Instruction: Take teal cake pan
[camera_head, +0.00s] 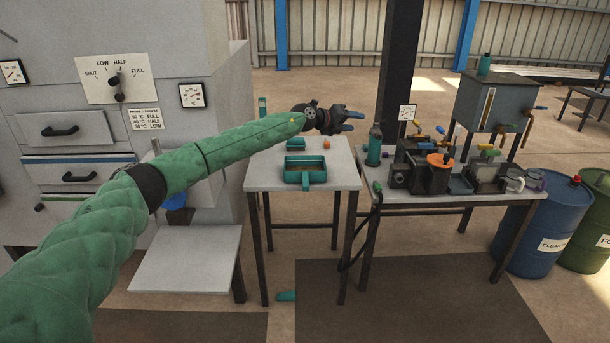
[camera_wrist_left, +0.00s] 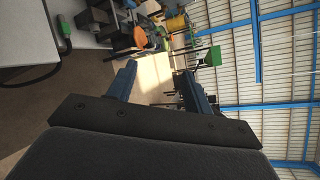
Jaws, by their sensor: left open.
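The teal cake pan (camera_head: 305,181) is a square, shallow pan with a short handle towards me. It rests on the small white table (camera_head: 268,180) in the middle of the head view. My left gripper (camera_head: 357,122) is open and empty, beyond and above the pan and to its right, with its fingers pointing right. In the left wrist view its two fingers (camera_wrist_left: 158,85) stand apart with nothing between them. The pan does not show in that view. My right gripper is in neither view.
A smaller teal item (camera_head: 296,144) and an orange piece (camera_head: 327,144) lie behind the pan. A bench (camera_head: 460,203) with a teal bottle (camera_head: 374,147) and several machines stands right. A grey cabinet (camera_head: 130,45) fills the left. A teal object (camera_head: 286,296) lies on the floor.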

